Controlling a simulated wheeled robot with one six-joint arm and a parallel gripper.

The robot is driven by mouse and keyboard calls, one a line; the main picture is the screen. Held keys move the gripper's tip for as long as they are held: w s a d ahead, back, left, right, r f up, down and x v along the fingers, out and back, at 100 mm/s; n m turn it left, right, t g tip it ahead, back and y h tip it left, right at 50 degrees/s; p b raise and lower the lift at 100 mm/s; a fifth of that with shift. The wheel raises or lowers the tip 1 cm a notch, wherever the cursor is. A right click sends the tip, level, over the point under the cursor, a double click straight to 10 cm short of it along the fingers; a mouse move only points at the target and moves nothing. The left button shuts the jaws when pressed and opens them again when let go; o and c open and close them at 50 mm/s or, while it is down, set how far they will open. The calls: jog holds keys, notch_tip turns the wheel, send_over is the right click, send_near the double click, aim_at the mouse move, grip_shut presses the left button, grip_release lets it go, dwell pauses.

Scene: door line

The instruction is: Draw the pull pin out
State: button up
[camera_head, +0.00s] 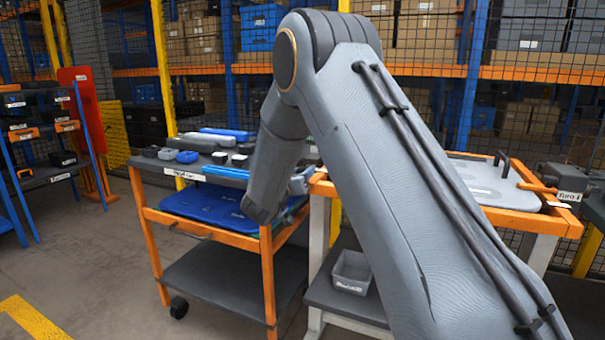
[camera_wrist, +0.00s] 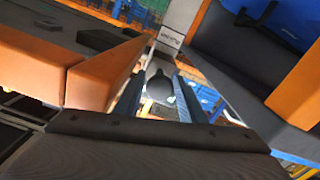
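In the wrist view my gripper (camera_wrist: 160,96) has its two dark fingers apart. A dark grey rounded knob (camera_wrist: 159,88) shows between them, with light gaps on both sides. It may be the head of the pull pin, but I cannot tell for sure, nor how far ahead of the fingertips it is. A grey block with a white label (camera_wrist: 171,37) stands beyond it; the label is too small to read. In the head view my arm reaches down to the gap between the orange cart and the orange-edged table, and I cannot make out the pin there.
The orange cart (camera_head: 208,229) carries blue and grey cases on its top. The orange-edged table (camera_head: 535,222) with a light grey panel (camera_head: 490,188) stands to the right. A small grey bin (camera_head: 352,272) sits on its lower shelf. Open floor lies at the left front.

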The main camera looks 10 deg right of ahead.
grip_shut()
jog(key=p+v, duration=0.1)
jog(key=v, duration=0.2)
jog(key=shift+s+a+p, duration=0.1)
jog(key=shift+s+p, duration=0.05)
jog(key=shift+p, duration=0.15)
grip_release()
jog(key=shift+a, duration=0.15)
jog(key=v, duration=0.8)
